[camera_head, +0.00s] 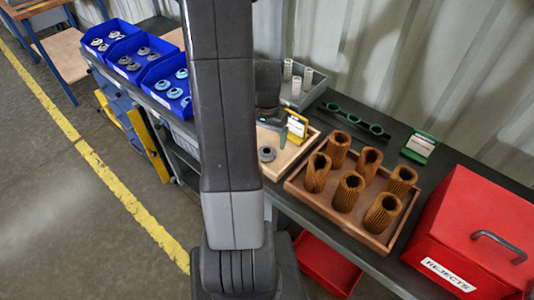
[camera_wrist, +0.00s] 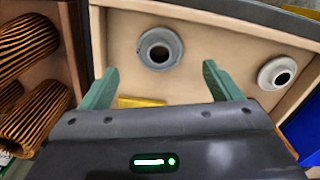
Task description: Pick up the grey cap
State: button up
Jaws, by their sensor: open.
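A grey cap (camera_wrist: 145,50) with a round hole lies in a light wooden tray (camera_wrist: 215,30) in the wrist view. It also shows in the head view (camera_head: 267,154), near the left of the tray. My gripper (camera_wrist: 159,70) has its two green fingers spread, with nothing between them. In the wrist view the cap appears just beyond the fingertips, between their lines. A paler, whitish cap (camera_wrist: 265,75) lies at the right side of the same tray. In the head view my arm hides part of the tray and most of my gripper.
Blue bins (camera_head: 128,58) with white, grey and blue caps stand at the left. A brown tray (camera_head: 345,222) holds several upright pleated cartridges. A grey bin (camera_head: 312,92) is behind; a red REJECTS box (camera_head: 475,225) is right.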

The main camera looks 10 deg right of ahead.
aim_at(267, 151)
jog(key=shift+f+p, duration=0.4)
jog(key=shift+f, duration=2.4)
jog(key=shift+c, duration=0.3)
jog(key=c, duration=1)
